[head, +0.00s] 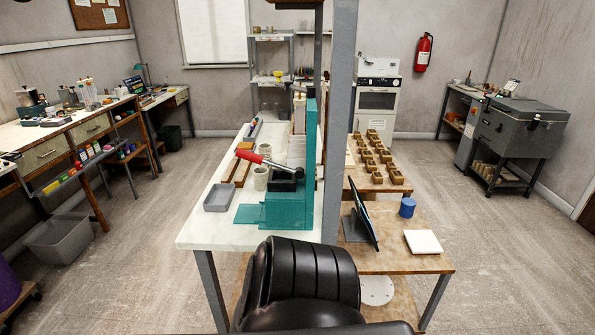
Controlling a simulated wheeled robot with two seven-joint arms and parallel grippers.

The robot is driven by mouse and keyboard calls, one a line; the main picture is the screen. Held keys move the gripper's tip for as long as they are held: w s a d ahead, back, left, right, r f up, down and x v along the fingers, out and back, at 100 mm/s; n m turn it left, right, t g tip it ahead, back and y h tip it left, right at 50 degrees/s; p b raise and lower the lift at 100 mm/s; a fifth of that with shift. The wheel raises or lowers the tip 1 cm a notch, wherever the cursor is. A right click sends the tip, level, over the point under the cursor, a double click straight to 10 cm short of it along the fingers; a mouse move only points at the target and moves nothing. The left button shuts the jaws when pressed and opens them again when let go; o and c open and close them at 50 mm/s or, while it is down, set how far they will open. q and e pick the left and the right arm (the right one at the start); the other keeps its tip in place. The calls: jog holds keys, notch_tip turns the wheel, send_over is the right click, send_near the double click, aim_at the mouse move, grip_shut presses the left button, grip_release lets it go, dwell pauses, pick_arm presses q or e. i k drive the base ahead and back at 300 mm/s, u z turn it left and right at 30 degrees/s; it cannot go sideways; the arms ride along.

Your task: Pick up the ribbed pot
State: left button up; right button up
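Two small pale pots stand on the white table, behind the red-handled teal press. The nearer pale pot (260,179) is upright beside the press, and the farther pale pot (264,157) is partly hidden by the red lever. They are too small for me to tell whether either is ribbed. Neither of my grippers is in the head view, and nothing is seen touching the pots.
The teal press (305,170) and a grey post (343,120) stand right of the pots. A grey tray (219,197) is at the left edge of the white table (205,235). A black padded chair (305,275) blocks the near side.

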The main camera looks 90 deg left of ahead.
aim_at(261, 179)
jog(key=u, duration=2.1)
